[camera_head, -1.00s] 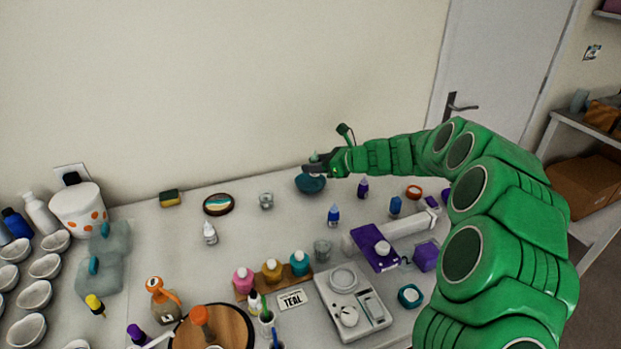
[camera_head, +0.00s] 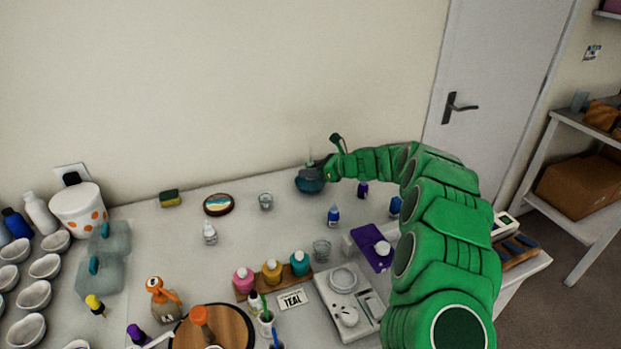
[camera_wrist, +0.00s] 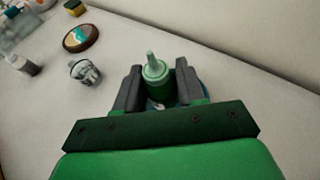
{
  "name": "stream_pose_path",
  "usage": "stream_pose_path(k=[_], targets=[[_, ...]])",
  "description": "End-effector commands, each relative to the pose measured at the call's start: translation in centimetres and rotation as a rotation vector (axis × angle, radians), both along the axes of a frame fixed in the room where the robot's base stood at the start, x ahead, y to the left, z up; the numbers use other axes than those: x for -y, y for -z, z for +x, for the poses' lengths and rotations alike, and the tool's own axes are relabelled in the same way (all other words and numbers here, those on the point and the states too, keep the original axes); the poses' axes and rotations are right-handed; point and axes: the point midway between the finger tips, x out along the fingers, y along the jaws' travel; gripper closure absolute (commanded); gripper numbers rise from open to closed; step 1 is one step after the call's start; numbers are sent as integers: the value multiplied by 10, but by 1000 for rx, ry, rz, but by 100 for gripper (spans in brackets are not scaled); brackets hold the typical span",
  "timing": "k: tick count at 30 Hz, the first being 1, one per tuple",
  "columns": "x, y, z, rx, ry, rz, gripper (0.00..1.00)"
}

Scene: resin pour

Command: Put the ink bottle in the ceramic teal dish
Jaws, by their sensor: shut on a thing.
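The ink bottle (camera_wrist: 155,72) is green with a pale nozzle and stands upright between the fingers in the wrist view. My gripper (camera_wrist: 157,88) is shut on it. In the head view my gripper (camera_head: 314,172) is at the ceramic teal dish (camera_head: 311,186), near the back wall, and its dark fingers overlap the dish's upper part. Only the bottle's pale tip shows there. In the wrist view a bit of the blue-teal dish (camera_wrist: 204,97) shows behind the fingers. The bottle's base is hidden, so I cannot tell whether it touches the dish.
A clear glass (camera_head: 266,201) and a round coaster (camera_head: 218,204) stand left of the dish. A purple bottle (camera_head: 362,189) and a blue bottle (camera_head: 333,215) stand to its right and front. A scale (camera_head: 345,300) and a wooden rack of bottles are nearer.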

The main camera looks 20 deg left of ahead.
Motion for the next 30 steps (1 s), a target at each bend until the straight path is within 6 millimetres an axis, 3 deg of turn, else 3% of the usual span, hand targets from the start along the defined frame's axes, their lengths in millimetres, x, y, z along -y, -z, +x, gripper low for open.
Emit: stream_pose_path(k=[7, 13, 25, 26, 28, 30], targets=[[-3, 7, 5, 1, 1, 0, 91], [-3, 35, 3, 0, 0, -3, 91], [-2, 38, 4, 2, 1, -1, 91], [-2, 39, 4, 1, 1, -1, 60], [-2, 38, 4, 2, 1, -1, 51], [-2, 38, 4, 2, 1, -1, 51]])
